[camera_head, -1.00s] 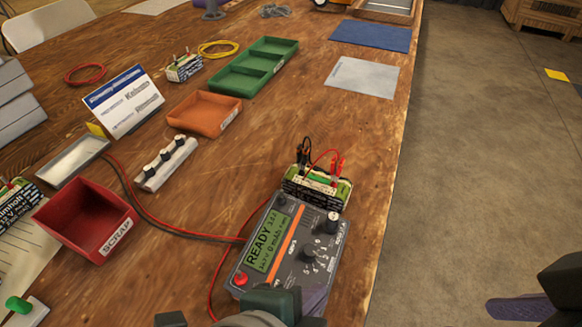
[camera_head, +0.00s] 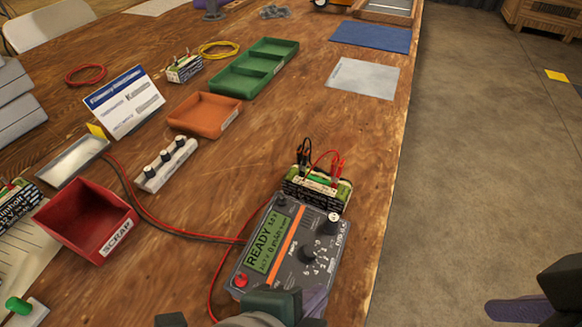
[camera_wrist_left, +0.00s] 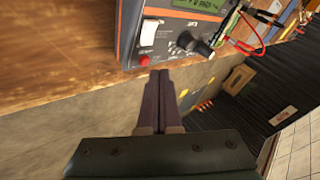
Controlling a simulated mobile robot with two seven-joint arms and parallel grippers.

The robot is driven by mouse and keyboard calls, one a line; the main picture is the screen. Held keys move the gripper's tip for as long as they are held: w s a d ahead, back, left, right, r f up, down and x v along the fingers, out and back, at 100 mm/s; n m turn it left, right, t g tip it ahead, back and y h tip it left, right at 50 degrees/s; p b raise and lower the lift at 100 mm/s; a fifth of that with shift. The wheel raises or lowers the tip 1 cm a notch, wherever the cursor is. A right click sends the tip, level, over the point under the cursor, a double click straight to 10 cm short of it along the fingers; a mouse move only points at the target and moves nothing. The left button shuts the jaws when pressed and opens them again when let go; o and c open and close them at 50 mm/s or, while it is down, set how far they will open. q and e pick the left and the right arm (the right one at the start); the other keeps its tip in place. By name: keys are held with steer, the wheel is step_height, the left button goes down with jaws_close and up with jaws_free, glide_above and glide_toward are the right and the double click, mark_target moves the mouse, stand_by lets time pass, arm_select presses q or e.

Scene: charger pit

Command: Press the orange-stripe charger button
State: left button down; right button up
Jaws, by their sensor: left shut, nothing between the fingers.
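The charger (camera_head: 290,250) is a dark grey box with an orange stripe, a lit display (camera_head: 268,240) reading READY and black dials. A round red button (camera_head: 241,280) sits at its lower left corner. The charger also shows at the top of the left wrist view (camera_wrist_left: 127,30), with a red round button (camera_wrist_left: 144,60) near its edge. My left gripper (camera_wrist_left: 158,75) is shut and empty, its fingertips just below and right of that button; contact cannot be told. In the head view my left gripper (camera_head: 314,302) covers the charger's near edge. My right gripper (camera_head: 518,309) shows only partly at lower right.
A battery pack (camera_head: 318,188) with red and black clips stands behind the charger. A red scrap bin (camera_head: 84,222), a strip with black knobs (camera_head: 165,165) and an orange tray (camera_head: 204,114) lie to the left. A red cable crosses the table. Open floor lies right.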

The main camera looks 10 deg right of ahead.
stand_by(0.5)
arm_select(q)
steer(key=shift+a+f, duration=0.1)
steer(key=shift+f, duration=0.3)
steer(key=shift+f+b, duration=0.4)
steer(key=shift+b, duration=0.05)
stand_by(0.4)
steer(key=shift+r, duration=0.1)
steer(key=shift+r+p, duration=0.7)
steer(key=shift+p, duration=0.25)
steer(key=r+p, duration=0.3)
steer(key=d+r+p, duration=0.1)
steer(key=r+p, duration=0.1)
steer(key=shift+s, duration=0.25)
